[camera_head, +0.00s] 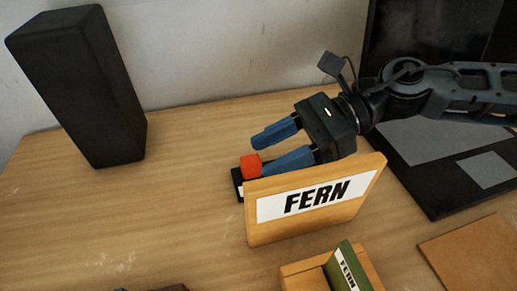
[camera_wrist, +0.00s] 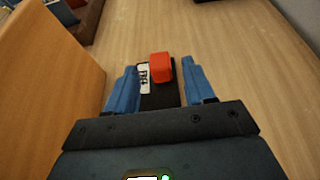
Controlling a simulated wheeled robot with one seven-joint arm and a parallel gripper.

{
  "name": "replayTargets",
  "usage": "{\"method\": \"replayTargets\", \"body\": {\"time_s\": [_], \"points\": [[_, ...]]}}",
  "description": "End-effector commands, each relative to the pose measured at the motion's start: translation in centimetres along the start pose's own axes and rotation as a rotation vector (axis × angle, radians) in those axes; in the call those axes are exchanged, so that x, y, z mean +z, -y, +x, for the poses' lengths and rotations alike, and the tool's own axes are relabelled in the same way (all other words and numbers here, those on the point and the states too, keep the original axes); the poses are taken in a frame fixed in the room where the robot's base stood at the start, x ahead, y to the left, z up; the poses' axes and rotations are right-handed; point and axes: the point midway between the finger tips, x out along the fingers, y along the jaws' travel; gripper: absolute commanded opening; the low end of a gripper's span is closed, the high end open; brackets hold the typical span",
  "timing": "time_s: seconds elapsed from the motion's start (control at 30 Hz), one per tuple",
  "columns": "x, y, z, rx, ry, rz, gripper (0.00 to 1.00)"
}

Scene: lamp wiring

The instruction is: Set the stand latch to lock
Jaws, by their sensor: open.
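The latch shows as a red block (camera_head: 251,166) on a dark base (camera_head: 238,184), behind the left end of a wooden stand (camera_head: 367,178) with a FERN label. In the wrist view the red block (camera_wrist: 160,66) sits at the right of a white printed label (camera_wrist: 144,78) on the dark base (camera_wrist: 158,97); the print is too small to read surely. My gripper (camera_head: 270,152) is open, its blue fingers pointing left toward the red block. In the wrist view the fingertips (camera_wrist: 158,72) lie on either side of the base, apart from the red block.
The wooden stand's panel (camera_wrist: 52,70) rises close at the left of my gripper in the wrist view. A black speaker (camera_head: 80,85) stands at the back left and a laptop (camera_head: 440,150) at the right. A wooden holder (camera_head: 300,278) with a green FERN item (camera_head: 345,268) is in front. The left table is clear.

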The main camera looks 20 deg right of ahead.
Motion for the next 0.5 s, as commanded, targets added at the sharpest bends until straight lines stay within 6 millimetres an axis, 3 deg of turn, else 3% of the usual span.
{"method": "replayTargets", "body": {"time_s": [0.2, 0.5], "points": [[0.1, 0.0, 2.1, 0.0, 0.0, 0.0, 0.53], [-0.1, 0.0, 2.5, -0.001, 0.0, 0.0, 0.53]]}}
